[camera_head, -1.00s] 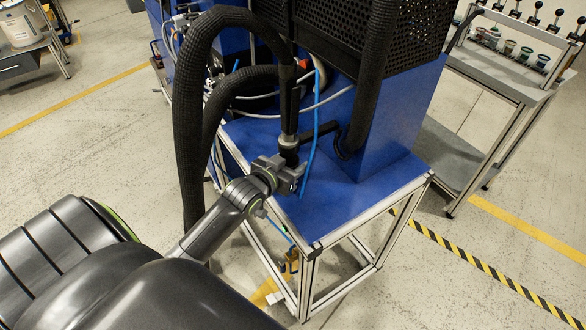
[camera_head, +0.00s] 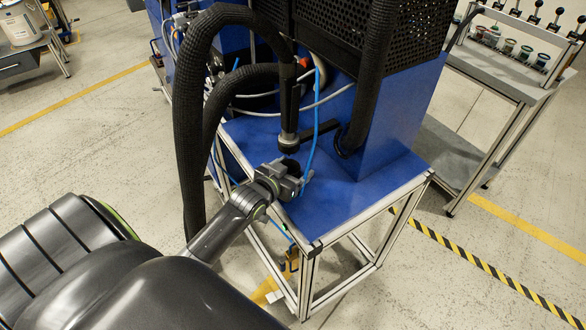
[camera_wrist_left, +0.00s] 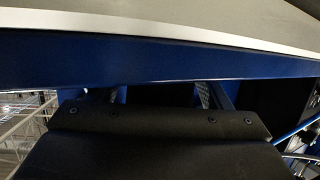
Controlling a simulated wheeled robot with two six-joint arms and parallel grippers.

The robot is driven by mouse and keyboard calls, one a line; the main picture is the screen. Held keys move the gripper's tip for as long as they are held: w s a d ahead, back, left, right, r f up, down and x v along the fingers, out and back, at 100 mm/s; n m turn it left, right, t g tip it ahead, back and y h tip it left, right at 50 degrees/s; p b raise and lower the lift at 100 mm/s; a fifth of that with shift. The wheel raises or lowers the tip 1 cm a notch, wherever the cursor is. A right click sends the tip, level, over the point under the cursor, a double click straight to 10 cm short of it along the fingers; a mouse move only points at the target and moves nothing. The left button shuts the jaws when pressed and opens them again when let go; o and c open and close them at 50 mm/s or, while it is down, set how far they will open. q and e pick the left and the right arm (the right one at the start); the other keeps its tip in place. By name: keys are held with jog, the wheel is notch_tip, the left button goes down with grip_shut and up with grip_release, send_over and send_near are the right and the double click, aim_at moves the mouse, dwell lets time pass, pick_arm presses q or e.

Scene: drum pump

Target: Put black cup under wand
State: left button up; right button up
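The wand (camera_head: 289,112) hangs straight down beside the blue cabinet, its grey-ringed tip above the blue bench top. My left gripper (camera_head: 290,179) is low over the front left part of the bench top, in front of and below the wand tip. A small dark round shape at the gripper (camera_head: 287,166), just below the wand tip, looks like the black cup, mostly hidden by the gripper. I cannot tell whether the fingers grip it. The left wrist view shows only the dark gripper housing, parts of the fingers and blue surfaces, with no clear cup. My right gripper is out of view.
The blue bench top (camera_head: 372,193) is clear to the right of my gripper. A thin blue hose (camera_head: 314,130) hangs close beside the gripper. Thick black hoses (camera_head: 188,120) loop down on the left. A grey side table (camera_head: 495,72) with several small cups stands at right.

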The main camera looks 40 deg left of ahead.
pick_arm(q)
jog(key=shift+r, duration=0.15)
jog(key=v, duration=1.2)
dwell(0.4)
